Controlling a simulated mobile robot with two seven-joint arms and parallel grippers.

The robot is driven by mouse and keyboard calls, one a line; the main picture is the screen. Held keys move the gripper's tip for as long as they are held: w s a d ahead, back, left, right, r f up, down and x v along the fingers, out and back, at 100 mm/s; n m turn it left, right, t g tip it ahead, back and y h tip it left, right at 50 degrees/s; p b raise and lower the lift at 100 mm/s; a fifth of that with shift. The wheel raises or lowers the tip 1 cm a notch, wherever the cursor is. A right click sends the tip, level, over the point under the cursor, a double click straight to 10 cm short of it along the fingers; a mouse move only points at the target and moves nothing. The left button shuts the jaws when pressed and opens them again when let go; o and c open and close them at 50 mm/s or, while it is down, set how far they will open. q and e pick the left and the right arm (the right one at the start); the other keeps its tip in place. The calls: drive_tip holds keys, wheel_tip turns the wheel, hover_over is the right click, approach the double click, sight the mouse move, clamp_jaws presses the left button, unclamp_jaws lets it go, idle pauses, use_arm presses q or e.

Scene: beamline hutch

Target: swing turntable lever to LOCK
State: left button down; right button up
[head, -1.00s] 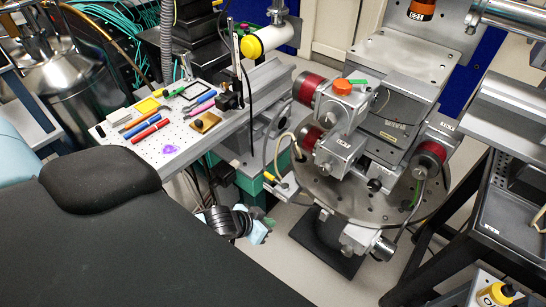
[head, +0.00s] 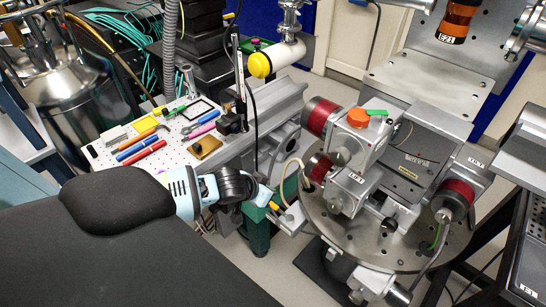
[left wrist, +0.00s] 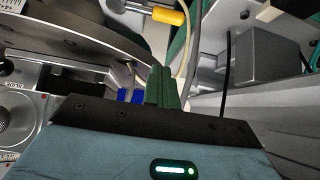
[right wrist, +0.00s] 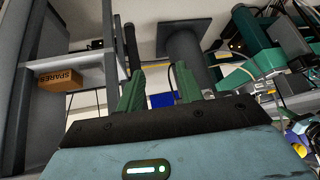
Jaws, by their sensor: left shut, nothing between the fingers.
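The turntable (head: 400,252) is a round grey plate with holes at the right in the head view. Its edge (left wrist: 95,38) crosses the upper left of the left wrist view. A lever with a yellow grip (head: 275,206) sits left of the plate; the yellow grip (left wrist: 168,15) also shows at the top of the left wrist view. My left gripper (head: 263,196) is beside the lever in the head view; any contact is unclear. Its green fingers (left wrist: 163,87) are together and empty, apart from the grip. My right gripper (right wrist: 158,88) is open and empty. No LOCK marking is readable.
Motor stages with red bands (head: 319,117) stand on the turntable. A beige cable (head: 284,180) loops close to my left gripper. A pegboard table (head: 105,158) with tools lies to the left. A SPARES box (right wrist: 59,80) sits on a shelf in the right wrist view.

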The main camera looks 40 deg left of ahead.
sight(273, 204)
use_arm(q)
drive_tip(key=w+f, duration=0.1)
drive_tip(key=f, duration=0.1)
drive_tip(key=w+f+b, duration=0.1)
drive_tip(key=f, duration=0.2)
drive_tip(key=w+f, duration=0.1)
drive_tip(key=f, duration=0.1)
drive_tip(key=shift+d+f, duration=0.1)
drive_tip(key=shift+f, duration=0.3)
drive_tip(key=shift+s+f, duration=0.1)
idle(0.3)
drive_tip(key=shift+s+n, duration=0.25)
drive_tip(key=shift+n, duration=0.05)
